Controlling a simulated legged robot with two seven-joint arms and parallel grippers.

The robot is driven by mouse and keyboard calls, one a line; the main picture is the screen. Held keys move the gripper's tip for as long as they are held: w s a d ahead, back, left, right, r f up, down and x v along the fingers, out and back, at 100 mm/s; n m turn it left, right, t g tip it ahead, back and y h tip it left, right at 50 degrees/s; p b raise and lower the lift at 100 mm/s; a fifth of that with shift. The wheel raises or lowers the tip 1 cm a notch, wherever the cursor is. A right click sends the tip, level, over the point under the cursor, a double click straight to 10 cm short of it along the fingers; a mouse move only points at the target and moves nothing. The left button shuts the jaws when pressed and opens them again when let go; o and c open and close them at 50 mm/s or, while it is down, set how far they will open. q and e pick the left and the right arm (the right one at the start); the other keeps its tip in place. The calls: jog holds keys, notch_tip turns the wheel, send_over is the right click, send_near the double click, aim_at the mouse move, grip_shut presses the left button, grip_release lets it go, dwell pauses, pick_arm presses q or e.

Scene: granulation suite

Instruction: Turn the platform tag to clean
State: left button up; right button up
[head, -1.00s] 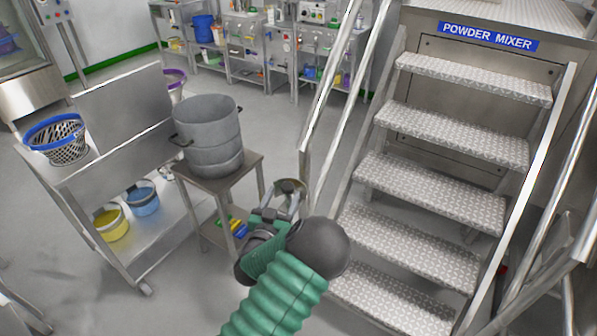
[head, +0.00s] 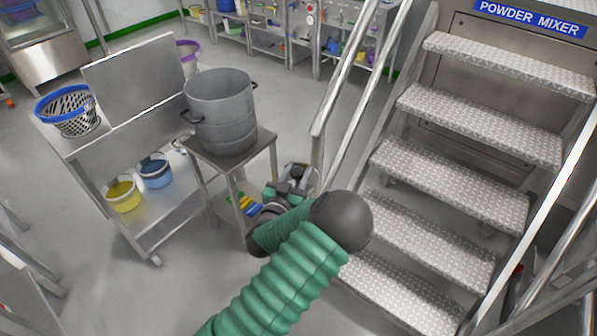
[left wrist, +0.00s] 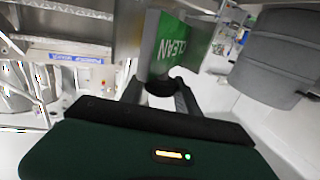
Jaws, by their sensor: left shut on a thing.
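The platform tag (left wrist: 172,42) shows in the left wrist view as a panel with a green face and white lettering. The lettering appears upside down and seems to read CLEAN. In the head view my left gripper (head: 296,174) is at the lower end of the stair handrail, right of the small steel table. There the tag itself is mostly hidden and cannot be made out clearly. My right gripper is not in view.
The stairs (head: 450,170) with steel handrails (head: 352,95) rise to the powder mixer on the right. A grey pot (head: 222,110) stands on a small table (head: 258,143). A steel cart (head: 130,130) holds a basket and buckets. Open floor lies at the lower left.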

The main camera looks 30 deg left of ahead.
pick_arm(q)
grip_shut()
jog(key=shift+n+y, duration=0.5)
jog(key=shift+y, duration=0.1)
jog(key=n+g+y, duration=0.1)
jog(key=y, duration=0.1)
jog(key=n+g+y+b, duration=0.1)
jog(key=n+y, duration=0.1)
jog(key=y, duration=0.1)
jog(key=shift+d+f+g, duration=0.1)
jog(key=shift+f+g, duration=0.05)
jog(key=shift+g, duration=0.15)
jog(key=shift+n+g+y, duration=0.8)
jog(key=shift+n+y, duration=0.2)
jog(key=shift+n+g+y, duration=1.6)
jog(key=shift+g, duration=0.3)
jog(key=o, duration=1.1)
grip_release()
